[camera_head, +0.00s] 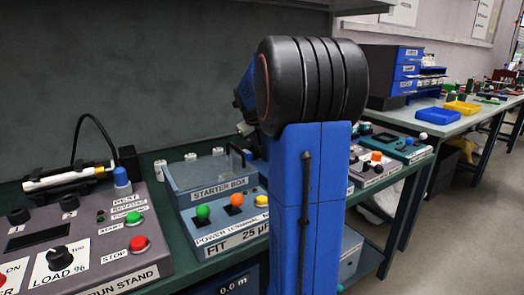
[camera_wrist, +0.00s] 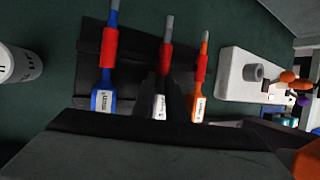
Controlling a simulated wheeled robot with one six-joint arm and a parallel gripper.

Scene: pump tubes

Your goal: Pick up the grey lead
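In the wrist view three leads lie side by side across a black rest (camera_wrist: 88,48). The grey lead (camera_wrist: 159,104) is the middle one, with a red sleeve, a grey tip and a pale labelled body. The blue lead (camera_wrist: 103,100) is to its left and the orange lead (camera_wrist: 198,106) to its right, both with red sleeves. My gripper (camera_wrist: 165,84) shows as dark shapes close around the grey lead. They blend with the black rest, so I cannot tell whether they touch the lead. In the head view my arm hides the gripper and the leads.
In the wrist view a white block with a grey ring (camera_wrist: 253,73) is to the right and a white cylinder (camera_wrist: 20,64) to the left. In the head view the run stand (camera_head: 85,240) and starter box (camera_head: 215,185) stand on the green bench.

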